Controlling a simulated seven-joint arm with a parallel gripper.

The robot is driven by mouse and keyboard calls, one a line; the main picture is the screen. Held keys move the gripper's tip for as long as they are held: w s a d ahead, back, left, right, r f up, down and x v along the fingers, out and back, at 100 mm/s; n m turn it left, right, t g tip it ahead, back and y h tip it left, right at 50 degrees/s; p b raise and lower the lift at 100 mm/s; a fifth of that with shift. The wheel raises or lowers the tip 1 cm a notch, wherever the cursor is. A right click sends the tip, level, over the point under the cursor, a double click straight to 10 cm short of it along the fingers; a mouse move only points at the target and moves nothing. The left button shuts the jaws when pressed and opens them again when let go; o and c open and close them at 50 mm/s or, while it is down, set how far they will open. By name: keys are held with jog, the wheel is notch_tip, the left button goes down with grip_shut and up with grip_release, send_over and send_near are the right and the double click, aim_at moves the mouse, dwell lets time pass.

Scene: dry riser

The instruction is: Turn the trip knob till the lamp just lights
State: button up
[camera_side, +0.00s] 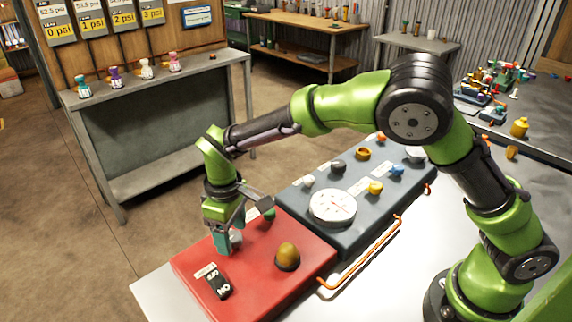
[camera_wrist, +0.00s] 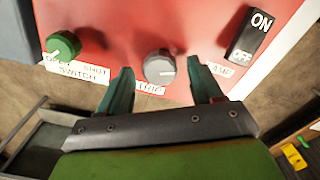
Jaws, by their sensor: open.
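The trip knob (camera_wrist: 158,68) is a round grey knob on the red panel (camera_side: 200,257), above a label reading TRIP. Its pale pointer mark points right in the wrist view. My gripper (camera_wrist: 160,76) is open, with one teal finger on each side of the knob and gaps visible; my gripper (camera_side: 232,236) also shows low over the panel in the side view. An amber dome (camera_side: 288,256), apparently the lamp, looks dull and unlit. It is not in the wrist view.
A black ON/OFF rocker (camera_wrist: 250,36) is right of the knob; a green knob (camera_wrist: 63,46) labelled SWITCH is left. A blue-grey panel (camera_side: 345,235) with a round white gauge (camera_side: 333,207) adjoins the red one. Orange piping (camera_side: 360,259) runs along its front.

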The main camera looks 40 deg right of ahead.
jog(key=c, duration=1.1)
jog(key=shift+m, duration=2.9)
jog(key=o, duration=1.1)
